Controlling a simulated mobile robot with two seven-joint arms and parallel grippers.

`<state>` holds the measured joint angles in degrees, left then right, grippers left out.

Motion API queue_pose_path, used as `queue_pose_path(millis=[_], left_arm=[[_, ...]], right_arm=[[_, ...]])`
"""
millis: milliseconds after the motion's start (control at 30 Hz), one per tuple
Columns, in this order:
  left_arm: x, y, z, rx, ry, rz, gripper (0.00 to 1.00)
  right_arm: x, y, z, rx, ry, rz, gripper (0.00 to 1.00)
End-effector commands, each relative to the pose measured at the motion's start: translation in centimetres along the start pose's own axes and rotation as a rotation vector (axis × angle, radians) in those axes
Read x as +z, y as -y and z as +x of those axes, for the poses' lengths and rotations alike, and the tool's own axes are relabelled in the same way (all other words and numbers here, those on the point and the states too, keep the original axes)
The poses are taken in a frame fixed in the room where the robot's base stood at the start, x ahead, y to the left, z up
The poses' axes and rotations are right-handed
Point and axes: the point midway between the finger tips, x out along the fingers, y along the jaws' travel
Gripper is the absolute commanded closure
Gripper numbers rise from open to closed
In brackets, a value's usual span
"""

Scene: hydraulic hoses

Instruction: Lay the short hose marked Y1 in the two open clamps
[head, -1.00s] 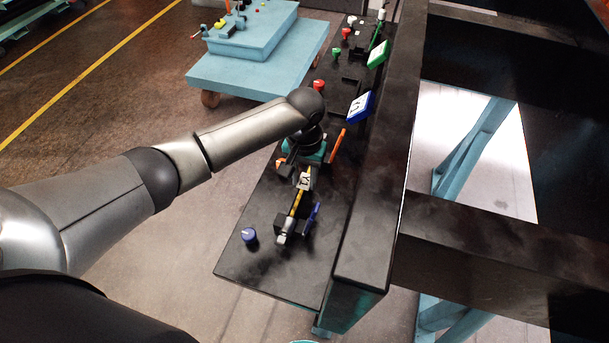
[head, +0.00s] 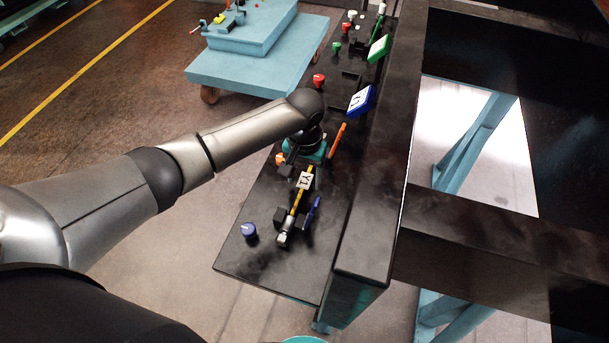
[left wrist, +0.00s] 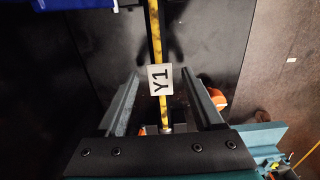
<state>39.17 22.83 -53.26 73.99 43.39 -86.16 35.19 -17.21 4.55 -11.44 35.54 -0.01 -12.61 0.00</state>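The short yellow hose (head: 297,203), with its white Y1 tag (head: 305,181), lies along the black panel. Its grey near end fitting (head: 283,239) is at the clamp with the blue lever (head: 312,212); I cannot tell whether it is fully seated. The orange lever (head: 337,138) stands up at the far clamp, which my left gripper (head: 302,168) mostly hides. In the left wrist view the fingers of my left gripper (left wrist: 158,82) are apart, one on each side of the hose (left wrist: 155,35) and tag (left wrist: 160,80), with gaps showing. My right gripper is not in view.
A blue knob (head: 249,231) stands left of the near clamp. Blue (head: 360,100) and green (head: 379,48) sign plates, red knobs (head: 319,80) and more fittings line the panel farther back. A dark beam (head: 375,220) runs along its right side. A teal cart (head: 250,75) stands behind left.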

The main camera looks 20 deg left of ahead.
Motion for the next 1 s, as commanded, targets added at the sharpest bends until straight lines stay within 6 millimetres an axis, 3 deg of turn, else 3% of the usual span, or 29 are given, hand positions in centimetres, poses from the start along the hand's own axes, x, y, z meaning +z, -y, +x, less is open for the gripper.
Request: queue_pose_path(millis=[267, 467, 800, 1000], left_arm=[[0.0, 0.1, 0.0, -0.001, 0.001, 0.0, 0.28], [-0.1, 0.1, -1.8, 0.001, -0.002, 0.0, 0.28], [-0.1, 0.0, -9.6, 0.001, -0.005, 0.001, 0.28], [-0.1, 0.0, -13.3, 0.0, -0.003, 0.001, 0.28]], right_arm=[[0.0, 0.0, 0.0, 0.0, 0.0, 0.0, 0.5], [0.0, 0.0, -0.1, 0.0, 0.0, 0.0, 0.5], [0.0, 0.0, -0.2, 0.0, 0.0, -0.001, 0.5], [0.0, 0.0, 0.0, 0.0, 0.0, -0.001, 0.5]])
